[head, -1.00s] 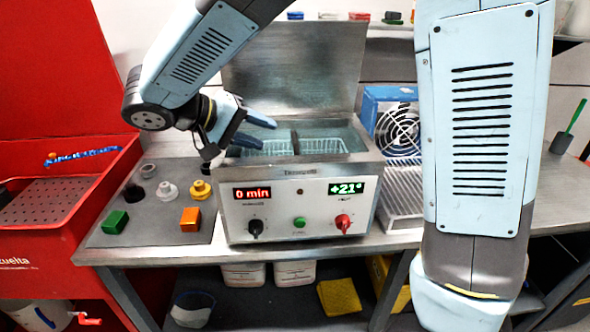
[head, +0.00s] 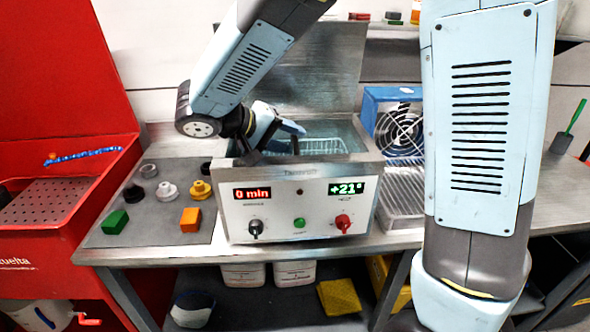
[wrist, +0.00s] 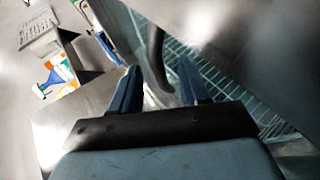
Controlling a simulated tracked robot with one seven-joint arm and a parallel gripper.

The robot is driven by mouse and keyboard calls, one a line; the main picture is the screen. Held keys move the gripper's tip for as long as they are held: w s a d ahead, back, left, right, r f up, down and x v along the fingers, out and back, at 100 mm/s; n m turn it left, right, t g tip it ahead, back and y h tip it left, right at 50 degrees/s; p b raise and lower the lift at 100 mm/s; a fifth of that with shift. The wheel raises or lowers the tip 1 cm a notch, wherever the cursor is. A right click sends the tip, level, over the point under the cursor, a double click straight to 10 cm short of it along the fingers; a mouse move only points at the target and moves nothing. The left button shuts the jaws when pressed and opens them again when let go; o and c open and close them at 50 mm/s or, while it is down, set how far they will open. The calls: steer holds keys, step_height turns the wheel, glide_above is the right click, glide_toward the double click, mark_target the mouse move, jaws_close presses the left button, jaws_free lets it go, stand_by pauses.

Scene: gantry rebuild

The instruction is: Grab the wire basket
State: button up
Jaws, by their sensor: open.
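The wire basket (head: 322,146) sits inside the open tank of the ultrasonic-style cleaner (head: 290,205); its wire mesh also shows in the wrist view (wrist: 240,95). A dark upright bar, apparently the basket's handle (wrist: 156,62), stands between my gripper's fingers in the wrist view. My gripper (head: 298,134) is at the left part of the tank opening, with its two blue fingers (wrist: 160,88) apart. I cannot tell whether either finger touches the bar. My arm hides the left part of the basket in the head view.
The tank's raised lid (head: 325,75) stands behind. A grey mat with knobs and coloured blocks (head: 150,222) lies left. A blue fan unit (head: 395,115) and a wire rack (head: 402,190) stand right. A red sink (head: 70,190) is at far left.

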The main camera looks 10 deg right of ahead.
steer(key=shift+c, duration=0.2)
jaws_close()
stand_by(1.1)
